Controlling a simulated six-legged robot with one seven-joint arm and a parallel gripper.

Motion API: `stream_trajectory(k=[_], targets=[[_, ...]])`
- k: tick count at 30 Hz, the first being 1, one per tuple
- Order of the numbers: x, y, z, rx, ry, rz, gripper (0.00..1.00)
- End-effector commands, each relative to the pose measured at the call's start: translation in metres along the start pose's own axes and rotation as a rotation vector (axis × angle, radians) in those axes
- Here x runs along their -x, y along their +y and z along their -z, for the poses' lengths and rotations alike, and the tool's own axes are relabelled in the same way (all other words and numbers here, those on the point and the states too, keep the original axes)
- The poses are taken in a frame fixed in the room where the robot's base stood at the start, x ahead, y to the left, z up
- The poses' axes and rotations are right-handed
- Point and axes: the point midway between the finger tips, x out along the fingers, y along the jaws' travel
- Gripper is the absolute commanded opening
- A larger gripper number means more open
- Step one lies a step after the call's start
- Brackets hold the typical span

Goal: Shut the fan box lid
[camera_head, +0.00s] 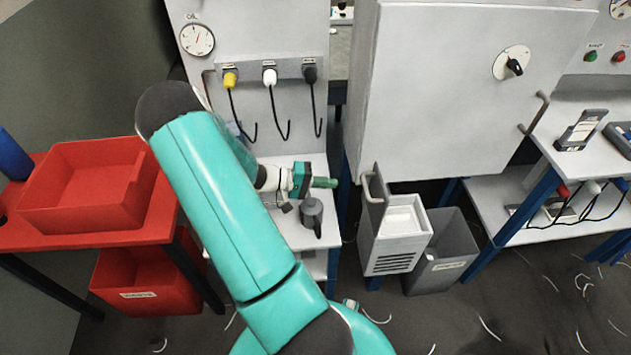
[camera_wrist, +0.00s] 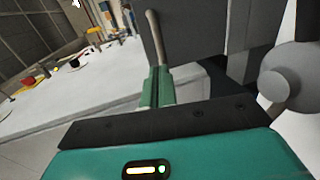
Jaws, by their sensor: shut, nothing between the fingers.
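The fan box (camera_head: 398,253) is a light grey box with slotted vents on its front. Its darker grey lid (camera_head: 376,212) stands up at the box's left side, and the open top shows a white inside. A bent bar handle (camera_head: 367,188) is on the lid's left face. My gripper (camera_head: 325,182) has green fingers, closed together and empty, left of the lid with a small gap in the head view. In the wrist view, the fingers (camera_wrist: 157,88) are in front of a dark grey panel (camera_wrist: 195,30), seemingly the lid, with a pale bar (camera_wrist: 155,38) beyond the fingertips.
A dark grey jug (camera_head: 311,215) stands on the white shelf below my gripper. A large grey cabinet (camera_head: 440,90) is above and behind the box. A grey bin (camera_head: 445,255) stands at its right. Plugs with hanging cables (camera_head: 270,77) are on the panel behind my arm.

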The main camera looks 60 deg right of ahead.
Motion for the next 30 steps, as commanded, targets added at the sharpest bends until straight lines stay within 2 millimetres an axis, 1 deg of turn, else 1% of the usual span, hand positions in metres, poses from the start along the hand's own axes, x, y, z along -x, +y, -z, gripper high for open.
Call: stream_trajectory(k=[1, 6, 9, 12, 16, 30], targets=[[-0.012, 0.0, -0.001, 0.001, -0.005, -0.001, 0.0], [-0.045, 0.0, -0.001, 0.001, -0.005, 0.0, 0.0], [-0.06, 0.0, -0.001, 0.0, -0.004, 0.001, 0.0], [-0.07, 0.0, -0.001, 0.001, -0.003, 0.0, 0.0], [-0.076, 0.0, 0.0, 0.0, 0.0, 0.001, 0.0], [-0.078, 0.002, 0.0, -0.001, 0.0, 0.013, 0.0]])
